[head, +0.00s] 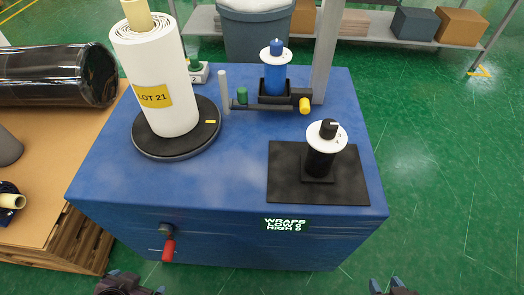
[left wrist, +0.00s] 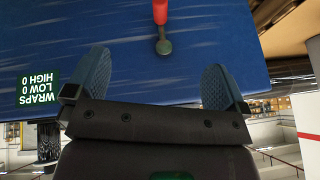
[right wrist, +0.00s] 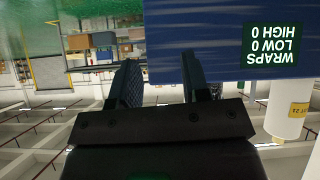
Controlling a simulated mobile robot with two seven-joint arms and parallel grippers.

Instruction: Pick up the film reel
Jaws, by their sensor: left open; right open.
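No object is labelled film reel, and I cannot tell for sure which one it is. A dark film roll with a cream core (head: 12,201) lies at the left edge of the head view, partly cut off. A blue spool (head: 274,82) under a white disc stands in a black holder on the blue machine. My left gripper (head: 130,284) is low in front of the machine, open and empty; its spread fingers show in the left wrist view (left wrist: 155,88). My right gripper (head: 392,287) is at the bottom right, open and empty, also in the right wrist view (right wrist: 158,82).
The blue machine (head: 120,180) carries a white LOT 21 roll (head: 160,75) on a turntable, a black knob (head: 320,158) on a dark plate, and a red-handled lever (head: 168,250) in front. A large black wrapped roll (head: 50,78) lies on pallet cardboard. Green floor at right is clear.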

